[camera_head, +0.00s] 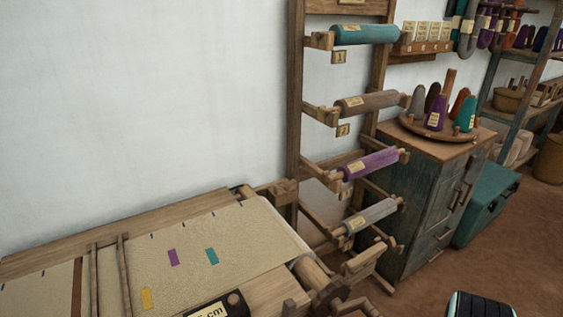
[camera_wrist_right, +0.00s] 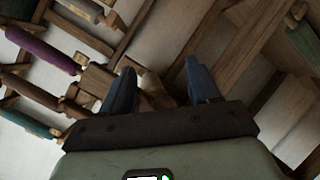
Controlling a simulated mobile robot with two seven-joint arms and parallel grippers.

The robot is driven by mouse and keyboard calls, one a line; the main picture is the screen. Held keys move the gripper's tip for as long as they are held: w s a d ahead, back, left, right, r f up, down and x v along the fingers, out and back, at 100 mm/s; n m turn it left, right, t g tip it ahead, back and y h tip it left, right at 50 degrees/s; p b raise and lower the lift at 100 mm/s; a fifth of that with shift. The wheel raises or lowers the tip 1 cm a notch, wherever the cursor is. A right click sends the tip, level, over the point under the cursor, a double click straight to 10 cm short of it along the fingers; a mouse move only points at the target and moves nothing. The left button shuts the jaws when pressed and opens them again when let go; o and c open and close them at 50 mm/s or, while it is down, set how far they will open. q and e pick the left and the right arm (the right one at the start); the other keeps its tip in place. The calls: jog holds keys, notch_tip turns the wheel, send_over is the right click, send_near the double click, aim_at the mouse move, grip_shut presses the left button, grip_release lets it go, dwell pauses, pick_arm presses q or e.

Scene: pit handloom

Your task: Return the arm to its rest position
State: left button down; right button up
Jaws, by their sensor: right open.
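My right gripper (camera_wrist_right: 160,85) shows in the right wrist view with its two blue-grey fingers spread apart and nothing visible held between them. Wooden frame parts lie beyond the fingers; whether they touch anything is not clear. In the head view a small dark piece of my own body (camera_head: 482,305) shows at the bottom edge. Neither gripper can be seen in the head view. My left gripper is in no view.
The loom with cream cloth (camera_head: 200,240) fills the lower left of the head view. A wooden rack with teal (camera_head: 365,34), brown, purple (camera_head: 370,164) and grey rolls stands beside it. A cabinet (camera_head: 425,200) with cones and a teal chest (camera_head: 487,205) stand right. Brown floor is open at lower right.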

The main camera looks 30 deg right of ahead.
jog(key=a+f+m+g+y+p, duration=0.25)
jog(key=a+m+g+p, duration=0.45)
jog(key=a+p, duration=0.55)
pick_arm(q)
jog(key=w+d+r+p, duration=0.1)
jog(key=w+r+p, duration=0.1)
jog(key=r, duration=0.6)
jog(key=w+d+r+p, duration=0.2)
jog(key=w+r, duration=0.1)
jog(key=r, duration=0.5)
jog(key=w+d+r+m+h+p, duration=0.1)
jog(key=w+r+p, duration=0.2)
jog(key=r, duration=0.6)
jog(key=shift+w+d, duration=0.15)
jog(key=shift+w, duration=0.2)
pick_arm(e)
jog(key=s+a+r+m+g+y, duration=0.1)
jog(key=a+r+m+g, duration=0.1)
jog(key=a, duration=0.7)
jog(key=s+a+r+m+g+y, duration=0.1)
jog(key=s+a+r+m+g, duration=0.1)
jog(key=a, duration=0.6)
jog(key=shift+s+a+r+m+g, duration=0.15)
jog(key=shift+a+r+m+g, duration=0.4)
jog(key=shift+g, duration=0.65)
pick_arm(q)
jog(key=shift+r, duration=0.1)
pick_arm(e)
jog(key=shift+d, duration=0.15)
